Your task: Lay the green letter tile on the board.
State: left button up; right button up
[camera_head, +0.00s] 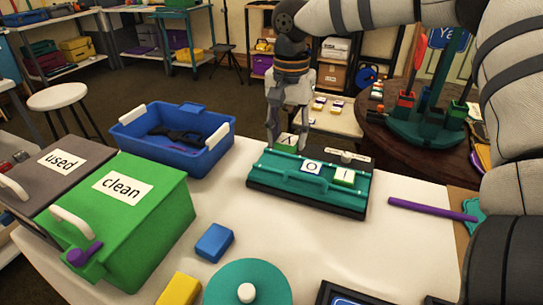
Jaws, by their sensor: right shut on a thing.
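A green-edged letter tile (286,143) with a pale face and a dark letter is between the fingertips of my right gripper (288,134). The gripper points down and is shut on it, at the back left of the teal board (283,182). I cannot tell whether the tile touches the board. The board lies on the white table and bears a blue-edged tile (311,167) marked like an O and another green-edged tile (344,177) marked like an I, to the right. My left gripper is not in view.
A blue tray (208,165) holding a dark object and a green "clean" box (150,220) stand left of the board. A blue block (214,242), a yellow block (179,290) and a teal disc (225,288) lie in front. A purple rod (430,209) lies to the right.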

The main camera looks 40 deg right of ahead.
send_over(280, 164)
jog(key=f, duration=0.2)
jog(key=s+f, duration=0.1)
jog(key=f, duration=0.1)
jog(key=shift+a+f+b, duration=0.1)
jog(key=shift+f+b, duration=0.05)
jog(key=shift+b, duration=0.25)
jog(key=shift+w+f, duration=0.25)
jog(key=shift+f, duration=0.65)
jog(key=shift+w+f, duration=0.2)
jog(key=shift+f, duration=0.65)
jog(key=shift+f, duration=0.15)
jog(key=o, duration=1)
notch_tip(280, 164, up, 12)
jog(key=shift+r, duration=0.15)
